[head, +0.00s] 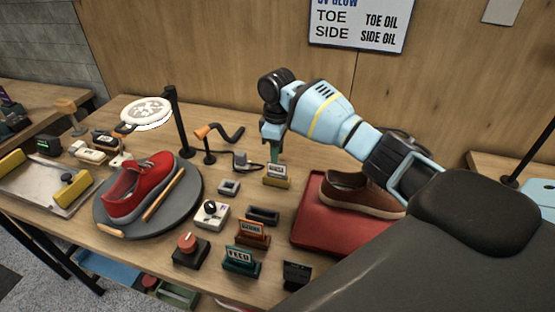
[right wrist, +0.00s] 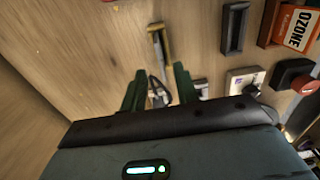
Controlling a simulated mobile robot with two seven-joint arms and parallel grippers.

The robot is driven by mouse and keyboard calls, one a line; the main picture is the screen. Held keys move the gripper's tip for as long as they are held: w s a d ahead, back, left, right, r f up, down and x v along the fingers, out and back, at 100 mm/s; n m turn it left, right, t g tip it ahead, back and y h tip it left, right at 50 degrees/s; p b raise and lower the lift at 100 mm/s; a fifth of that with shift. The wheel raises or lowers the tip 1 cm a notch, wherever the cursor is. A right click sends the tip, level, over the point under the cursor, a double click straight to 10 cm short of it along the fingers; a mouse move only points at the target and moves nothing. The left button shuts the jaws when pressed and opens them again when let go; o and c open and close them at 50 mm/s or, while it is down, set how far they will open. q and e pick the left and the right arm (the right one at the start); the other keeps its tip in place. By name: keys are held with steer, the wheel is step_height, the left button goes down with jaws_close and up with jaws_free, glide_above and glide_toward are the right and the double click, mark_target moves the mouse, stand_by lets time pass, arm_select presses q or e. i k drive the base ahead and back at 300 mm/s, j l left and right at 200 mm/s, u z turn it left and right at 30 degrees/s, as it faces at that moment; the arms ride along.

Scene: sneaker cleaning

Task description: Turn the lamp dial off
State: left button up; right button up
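I cannot tell for sure which one is the lamp's dial. The round white lamp (head: 147,113) hangs over the red sneaker on a black stand. My right gripper (head: 274,152) points down behind the small yellow-based card, away from both dials. In the right wrist view its fingers (right wrist: 157,88) are apart with no object gripped; the white dial box (right wrist: 245,80) and red knob (right wrist: 294,74) are at the right. My left gripper is not visible.
The red sneaker (head: 142,183) sits on the grey turntable (head: 190,192). A brown shoe (head: 357,192) lies on a red tray (head: 310,222) under my right arm. Card holders, including an orange OZONE card (right wrist: 298,28), crowd the front.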

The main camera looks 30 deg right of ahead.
mark_target(210, 207)
steer(key=k+j, duration=1.2)
steer(key=k, duration=0.1)
